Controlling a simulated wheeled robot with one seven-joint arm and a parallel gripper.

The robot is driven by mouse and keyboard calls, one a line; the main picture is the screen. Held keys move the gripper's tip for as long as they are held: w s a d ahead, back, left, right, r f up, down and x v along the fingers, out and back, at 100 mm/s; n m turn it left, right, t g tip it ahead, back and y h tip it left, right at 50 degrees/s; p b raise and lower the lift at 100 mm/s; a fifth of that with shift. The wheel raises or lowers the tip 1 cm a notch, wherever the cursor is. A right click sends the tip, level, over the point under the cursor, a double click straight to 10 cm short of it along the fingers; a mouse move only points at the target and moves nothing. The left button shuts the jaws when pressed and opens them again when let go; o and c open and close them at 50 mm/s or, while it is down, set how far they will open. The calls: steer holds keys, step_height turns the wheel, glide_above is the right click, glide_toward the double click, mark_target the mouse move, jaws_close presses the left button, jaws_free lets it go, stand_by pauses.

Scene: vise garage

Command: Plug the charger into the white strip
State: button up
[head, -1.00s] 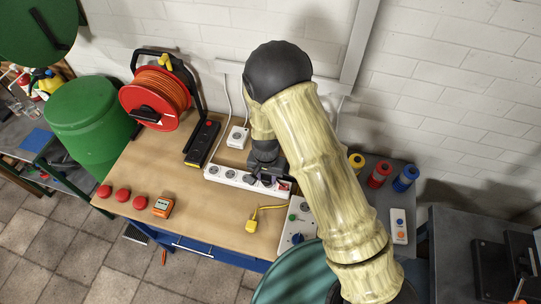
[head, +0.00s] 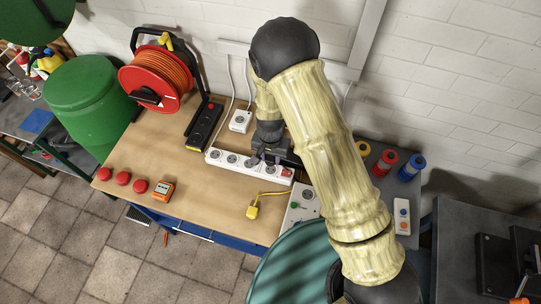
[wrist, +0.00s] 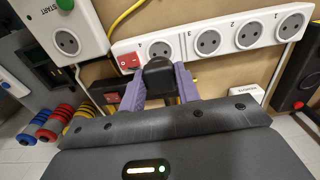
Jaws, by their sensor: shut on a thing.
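In the head view my gripper (head: 272,150) is at the strip's right half and the charger is not clear.
A white control box (head: 302,205) with a socket and green button stands right of the strip. A yellow plug (head: 253,209) and cable lie in front. A black strip (head: 204,126) and small white socket box (head: 240,121) are behind. The bench's front middle is clear.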

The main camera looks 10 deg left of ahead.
mark_target(271, 169)
steer(key=shift+w+f+b, duration=0.1)
steer(key=shift+f+b, duration=1.35)
steer(key=shift+f, duration=0.75)
steer(key=shift+f+b, duration=0.35)
steer(key=shift+f, duration=0.2)
stand_by(0.6)
steer(key=o, duration=1)
step_height(271, 169, up, 17)
steer(key=b, duration=0.3)
steer(key=shift+r, duration=0.2)
steer(key=shift+d, duration=0.1)
